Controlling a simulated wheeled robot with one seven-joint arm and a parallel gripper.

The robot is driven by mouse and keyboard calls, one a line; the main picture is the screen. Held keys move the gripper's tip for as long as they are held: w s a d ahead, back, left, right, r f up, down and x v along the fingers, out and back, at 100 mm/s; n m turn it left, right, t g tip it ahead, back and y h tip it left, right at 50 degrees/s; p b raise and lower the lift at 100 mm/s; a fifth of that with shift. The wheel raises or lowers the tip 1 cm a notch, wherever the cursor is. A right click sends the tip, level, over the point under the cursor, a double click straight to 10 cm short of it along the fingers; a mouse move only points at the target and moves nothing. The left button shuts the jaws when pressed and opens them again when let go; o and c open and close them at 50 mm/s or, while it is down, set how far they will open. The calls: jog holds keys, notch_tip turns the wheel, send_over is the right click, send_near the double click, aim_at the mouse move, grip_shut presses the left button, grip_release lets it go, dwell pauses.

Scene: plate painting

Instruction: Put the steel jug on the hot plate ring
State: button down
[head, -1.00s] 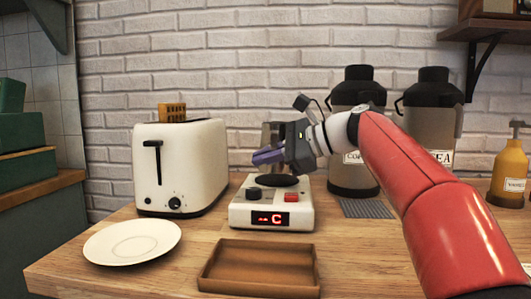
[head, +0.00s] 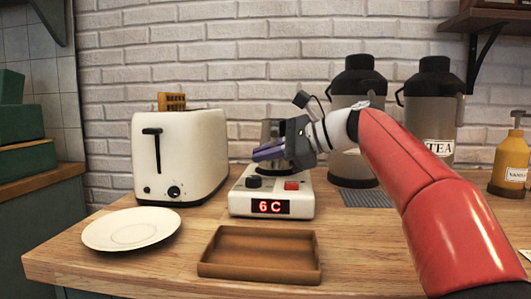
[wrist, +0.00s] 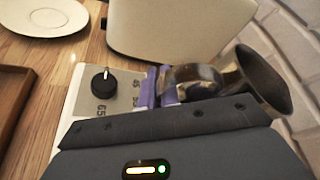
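The steel jug (head: 268,132) stands upright at the hot plate, partly hidden by my gripper (head: 266,153). It appears to rest on the dark hot plate ring (head: 283,170), though my gripper hides much of the contact. In the wrist view the jug (wrist: 205,80) lies sideways in the picture, its flared rim to the right. My gripper's purple fingers (wrist: 160,87) are beside its lower end with a narrow gap between them. I cannot tell whether they hold it. The hot plate (head: 238,199) is white, with a display reading 6 C.
A white toaster (head: 200,150) stands close on the left. A white plate (head: 130,230) and a brown tray (head: 260,270) lie in front. Two large dispensers (head: 355,165) stand behind on the right, near a grey mat (head: 365,199). A yellow bottle (head: 510,160) is far right.

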jog(key=shift+f, duration=0.25)
jog(key=c, duration=1.6)
grip_release()
